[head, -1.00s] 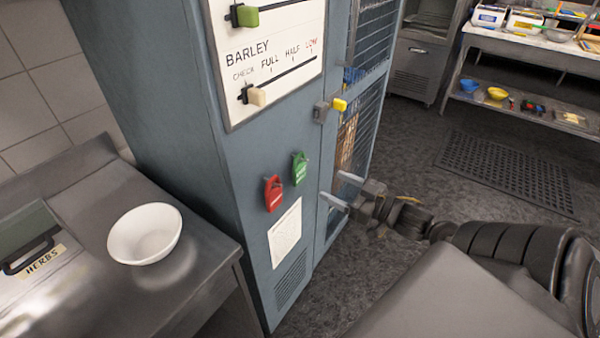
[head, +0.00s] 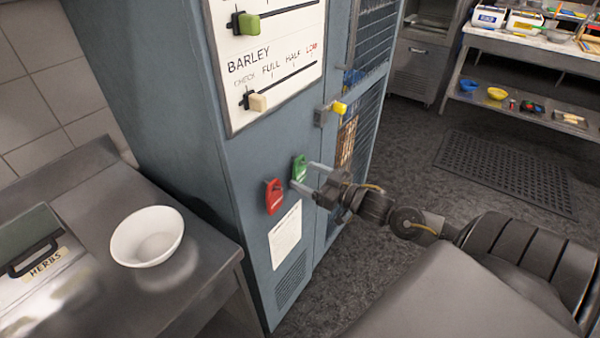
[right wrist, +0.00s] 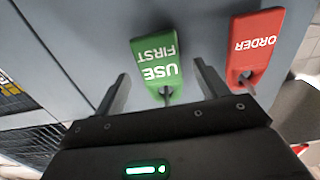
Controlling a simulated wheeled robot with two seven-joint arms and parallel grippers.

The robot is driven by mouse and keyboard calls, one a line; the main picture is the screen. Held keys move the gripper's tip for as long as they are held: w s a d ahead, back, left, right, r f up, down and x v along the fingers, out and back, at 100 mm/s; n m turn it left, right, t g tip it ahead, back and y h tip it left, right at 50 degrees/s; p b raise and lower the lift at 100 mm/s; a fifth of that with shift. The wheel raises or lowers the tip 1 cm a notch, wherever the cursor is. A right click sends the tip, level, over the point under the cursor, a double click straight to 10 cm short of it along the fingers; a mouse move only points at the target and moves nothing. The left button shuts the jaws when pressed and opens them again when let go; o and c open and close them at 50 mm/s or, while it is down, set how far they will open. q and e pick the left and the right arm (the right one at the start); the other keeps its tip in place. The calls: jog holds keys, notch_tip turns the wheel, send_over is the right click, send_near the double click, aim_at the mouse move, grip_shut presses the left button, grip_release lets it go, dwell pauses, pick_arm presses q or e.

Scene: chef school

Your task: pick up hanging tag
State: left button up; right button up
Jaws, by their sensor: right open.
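A green tag (head: 299,168) hangs on the front of the blue-grey cabinet, and a red tag (head: 274,196) hangs to its left. In the right wrist view the green tag (right wrist: 156,62) reads "USE FIRST" and the red tag (right wrist: 255,45) reads "ORDER", both upside down. My right gripper (head: 303,174) is open, its fingertips at the green tag. In the right wrist view the gripper (right wrist: 160,82) has one finger on each side of the green tag's lower part, with gaps on both sides. The red tag is outside the fingers. My left gripper is not in view.
The cabinet (head: 170,120) has a slider board (head: 270,50) above the tags and a white paper (head: 285,235) below. A yellow-tipped latch (head: 339,108) sticks out nearby. A steel counter (head: 205,255) at left holds a white bowl (head: 147,237). Open floor lies right.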

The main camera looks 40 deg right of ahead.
jog(key=shift+w+a, duration=0.1)
jog(key=shift+w, duration=0.3)
jog(key=c, duration=1)
jog(key=shift+c, duration=0.2)
jog(key=shift+r, duration=0.55)
jog(key=shift+s+r, duration=0.1)
jog(key=shift+s, duration=0.15)
jog(key=b+v, duration=0.1)
jog(key=v, duration=1.6)
jog(key=shift+s, duration=0.3)
